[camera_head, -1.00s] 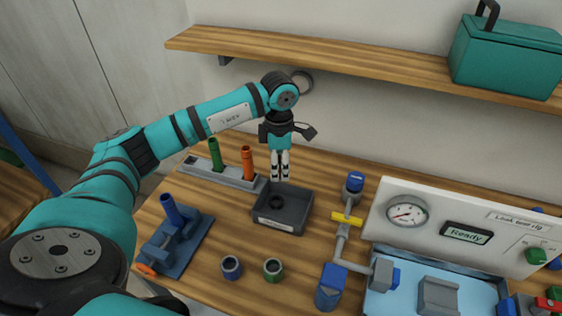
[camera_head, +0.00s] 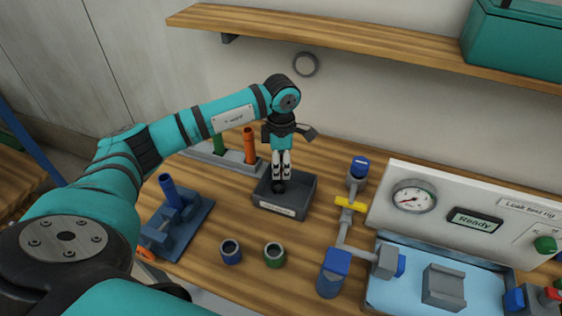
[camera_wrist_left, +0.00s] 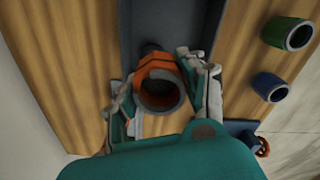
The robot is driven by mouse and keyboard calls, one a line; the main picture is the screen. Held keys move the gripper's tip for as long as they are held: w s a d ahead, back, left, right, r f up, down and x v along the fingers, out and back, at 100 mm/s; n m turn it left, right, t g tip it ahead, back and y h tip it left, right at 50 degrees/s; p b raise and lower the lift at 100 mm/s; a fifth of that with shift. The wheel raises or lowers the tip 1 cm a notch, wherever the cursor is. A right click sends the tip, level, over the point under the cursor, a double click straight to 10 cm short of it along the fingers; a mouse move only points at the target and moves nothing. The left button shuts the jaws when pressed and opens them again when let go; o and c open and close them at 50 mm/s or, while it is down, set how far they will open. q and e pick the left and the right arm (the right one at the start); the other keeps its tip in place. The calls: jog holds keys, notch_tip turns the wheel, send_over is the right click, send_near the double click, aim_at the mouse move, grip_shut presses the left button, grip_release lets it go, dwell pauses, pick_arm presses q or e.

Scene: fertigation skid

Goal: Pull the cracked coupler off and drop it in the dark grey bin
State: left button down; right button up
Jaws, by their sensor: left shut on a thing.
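My left gripper (camera_head: 281,176) points down with its fingertips inside or just over the dark grey bin (camera_head: 301,208). In the left wrist view the gripper (camera_wrist_left: 163,90) is shut on a ring-shaped orange coupler with a grey end (camera_wrist_left: 160,88). No crack can be made out. The fingers hide the coupler in the head view. A small dark ring (camera_head: 278,187) shows by the fingertips, low in the bin. The bin also shows beyond the coupler in the left wrist view (camera_wrist_left: 190,25). My right gripper is not in view.
A blue-banded coupler (camera_head: 230,252) and a green one (camera_head: 274,254) stand in front of the bin. A rack with green and orange upright pieces (camera_head: 250,145) is behind left, a blue fixture (camera_head: 178,225) front left. Pipework (camera_head: 345,225) and the test rig (camera_head: 455,215) stand right.

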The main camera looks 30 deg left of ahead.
pick_arm(q)
jog(key=c, duration=0.7)
grip_release()
jog(key=shift+o, duration=0.3)
jog(key=shift+r, duration=0.5)
notch_tip(320, 180, up, 11)
jog(key=shift+r, duration=0.1)
